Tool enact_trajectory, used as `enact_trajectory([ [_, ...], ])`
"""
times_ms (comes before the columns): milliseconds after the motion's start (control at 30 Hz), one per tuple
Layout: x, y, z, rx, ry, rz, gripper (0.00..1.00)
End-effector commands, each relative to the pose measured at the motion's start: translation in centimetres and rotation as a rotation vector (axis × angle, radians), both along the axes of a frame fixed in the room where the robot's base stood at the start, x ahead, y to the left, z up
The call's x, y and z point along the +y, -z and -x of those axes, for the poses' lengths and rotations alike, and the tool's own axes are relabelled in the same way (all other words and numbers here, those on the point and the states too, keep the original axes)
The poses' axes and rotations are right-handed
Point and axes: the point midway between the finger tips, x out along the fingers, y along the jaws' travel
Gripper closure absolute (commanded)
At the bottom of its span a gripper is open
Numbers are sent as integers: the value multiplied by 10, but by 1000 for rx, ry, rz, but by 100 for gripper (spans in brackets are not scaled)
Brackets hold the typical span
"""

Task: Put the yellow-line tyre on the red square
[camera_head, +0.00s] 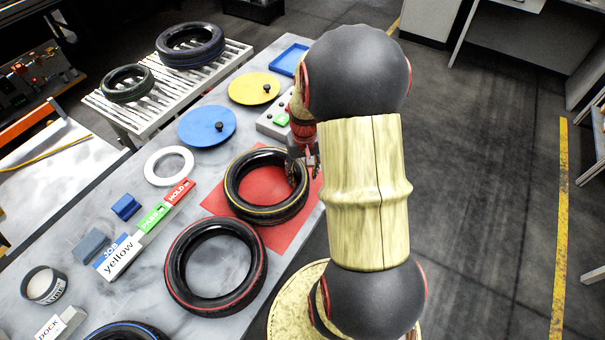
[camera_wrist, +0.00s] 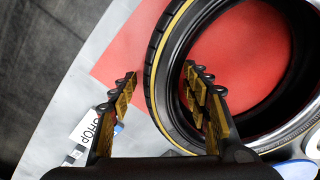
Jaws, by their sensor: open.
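The yellow-line tyre (camera_head: 233,190) lies flat on the red square (camera_head: 306,206) on the table, and red shows around it and through its hole. It also shows in the wrist view (camera_wrist: 162,72), with the red square (camera_wrist: 118,62) beside it. My gripper (camera_head: 303,168) is at the tyre's right side in the head view. In the wrist view my gripper (camera_wrist: 160,85) is open, one finger outside the tyre and the other over its hole, with the tyre wall between them. I cannot tell whether the fingers touch it. My arm hides part of the square's right side.
A red-line tyre (camera_head: 177,262) lies close in front. A blue-line tyre (camera_head: 128,331) is at the bottom edge. Two more tyres sit on the roller conveyor (camera_head: 147,116). Blue (camera_head: 207,126) and yellow (camera_head: 254,88) discs, a white ring (camera_head: 169,152) and a "JOB yellow" sign (camera_head: 118,257) occupy the table.

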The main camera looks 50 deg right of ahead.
Motion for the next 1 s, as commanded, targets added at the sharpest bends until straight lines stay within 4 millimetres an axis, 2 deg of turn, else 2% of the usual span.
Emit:
enact_trajectory([
  [167, 0, -3, 0, -1, 0, 1, 52],
  [267, -1, -13, -1, -2, 0, 2, 52],
  [700, -2, -97, 1, -2, 0, 2, 52],
  [833, -2, -113, 1, -2, 0, 1, 52],
  [1000, -2, -122, 2, 0, 0, 0, 52],
])
